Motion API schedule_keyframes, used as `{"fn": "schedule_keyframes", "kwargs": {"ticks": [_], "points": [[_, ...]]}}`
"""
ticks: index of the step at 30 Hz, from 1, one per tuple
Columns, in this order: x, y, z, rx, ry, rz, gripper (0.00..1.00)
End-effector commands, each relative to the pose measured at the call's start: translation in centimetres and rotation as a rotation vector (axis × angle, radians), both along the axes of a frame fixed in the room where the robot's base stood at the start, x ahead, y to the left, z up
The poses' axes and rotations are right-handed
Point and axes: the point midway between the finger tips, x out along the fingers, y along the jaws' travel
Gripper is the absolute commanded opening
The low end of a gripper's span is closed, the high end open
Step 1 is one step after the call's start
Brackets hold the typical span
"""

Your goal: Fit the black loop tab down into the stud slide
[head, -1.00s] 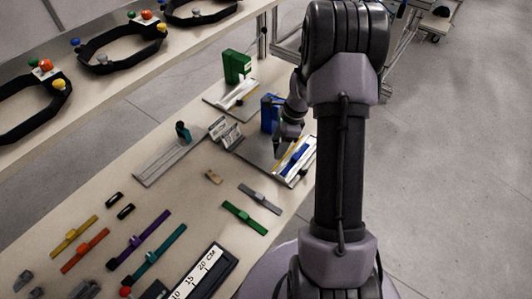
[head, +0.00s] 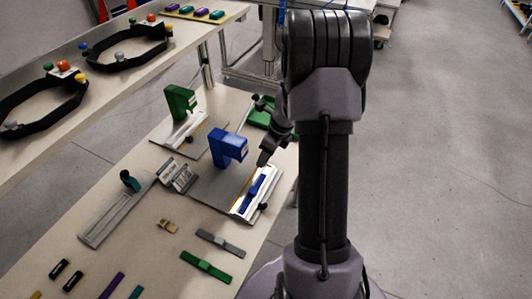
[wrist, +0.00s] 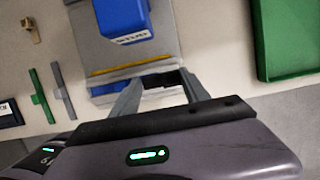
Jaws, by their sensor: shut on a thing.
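The blue stand (head: 228,148) stands on a grey plate; its "STUD" label (wrist: 133,38) shows in the wrist view. The stud slide (head: 239,207) is a pale channel with a yellow edge in front of it, and a blue strap (head: 255,188) lies in it. My gripper (head: 263,160) is at the slide's far end. In the wrist view my gripper (wrist: 160,84) has its fingers spread around a dark piece (wrist: 173,79), which looks like the black loop tab. The tab's underside and whether it touches the slide are hidden.
A green stand (head: 180,98) with its own slide is behind at left. A green tray (wrist: 290,42) lies on the other side of the gripper. Grey strap (head: 220,242) and green strap (head: 206,267) lie in front. A long grey fixture (head: 115,212) is at left.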

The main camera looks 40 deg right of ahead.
Motion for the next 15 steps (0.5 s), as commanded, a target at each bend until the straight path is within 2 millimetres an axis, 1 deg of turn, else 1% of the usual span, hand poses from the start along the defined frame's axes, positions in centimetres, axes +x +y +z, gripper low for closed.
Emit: {"fn": "schedule_keyframes", "kwargs": {"ticks": [1,9,12,15], "points": [[0.0,0.0,-0.9,0.001,0.0,0.0,0.16],[0.0,0.0,-4.4,0.001,0.001,0.002,0.16],[0.0,0.0,-5.0,0.001,0.0,0.001,0.16],[0.0,0.0,-5.1,0.001,0.0,0.001,0.16]]}}
